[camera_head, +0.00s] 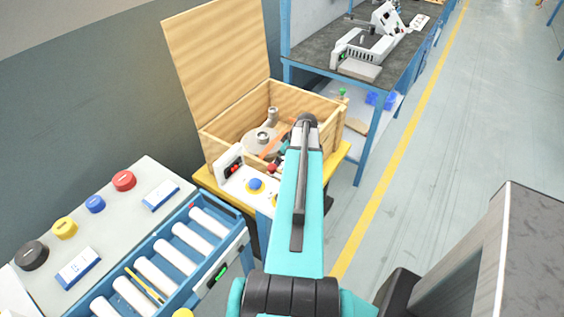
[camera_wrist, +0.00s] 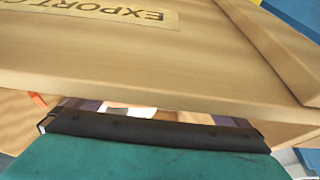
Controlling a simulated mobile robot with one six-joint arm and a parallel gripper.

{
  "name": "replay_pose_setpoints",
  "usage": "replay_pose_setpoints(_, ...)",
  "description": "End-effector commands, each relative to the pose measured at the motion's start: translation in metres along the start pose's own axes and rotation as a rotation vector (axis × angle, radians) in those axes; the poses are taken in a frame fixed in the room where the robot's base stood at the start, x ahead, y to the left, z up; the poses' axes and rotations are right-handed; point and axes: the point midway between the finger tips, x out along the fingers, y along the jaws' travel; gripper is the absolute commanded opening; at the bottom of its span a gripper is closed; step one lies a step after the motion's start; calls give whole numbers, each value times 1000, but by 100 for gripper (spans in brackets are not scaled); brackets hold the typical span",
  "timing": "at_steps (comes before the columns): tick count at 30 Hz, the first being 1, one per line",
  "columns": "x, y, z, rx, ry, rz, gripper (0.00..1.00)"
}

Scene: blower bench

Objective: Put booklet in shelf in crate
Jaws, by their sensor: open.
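The wooden crate (camera_head: 330,135) stands open on a yellow-edged stand, its lid raised at the back. Grey metal parts (camera_head: 263,138) and an orange strip lie in it. My gripper (camera_wrist: 155,118) is at the crate, mostly hidden behind my arm in the head view. The wrist view shows a crate panel (camera_wrist: 200,55) with "EXPORT" lettering very close above it. The gripper is open; I see nothing clearly held. No booklet can be identified for certain; two flat white-and-blue pieces (camera_head: 161,195) (camera_head: 78,267) lie on the grey panel at left. The shelf inside the crate cannot be made out.
A blue roller conveyor (camera_head: 165,262) and a panel with coloured knobs (camera_head: 123,181) are at left. A control box (camera_head: 236,172) stands in front of the crate. A blue-framed bench (camera_head: 318,64) stands behind. Floor at right of the yellow line is mostly clear.

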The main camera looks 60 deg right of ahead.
Motion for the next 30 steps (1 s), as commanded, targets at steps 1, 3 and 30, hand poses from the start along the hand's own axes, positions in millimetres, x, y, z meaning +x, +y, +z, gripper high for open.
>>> replay_pose_setpoints(1, -5, -1, 1, 0, 0, 1, 100)
replay_pose_setpoints(3, -12, 0, 1, 0, 1, 2, 100)
replay_pose_setpoints(30, -99, 0, 0, 1, 0, 0, 100)
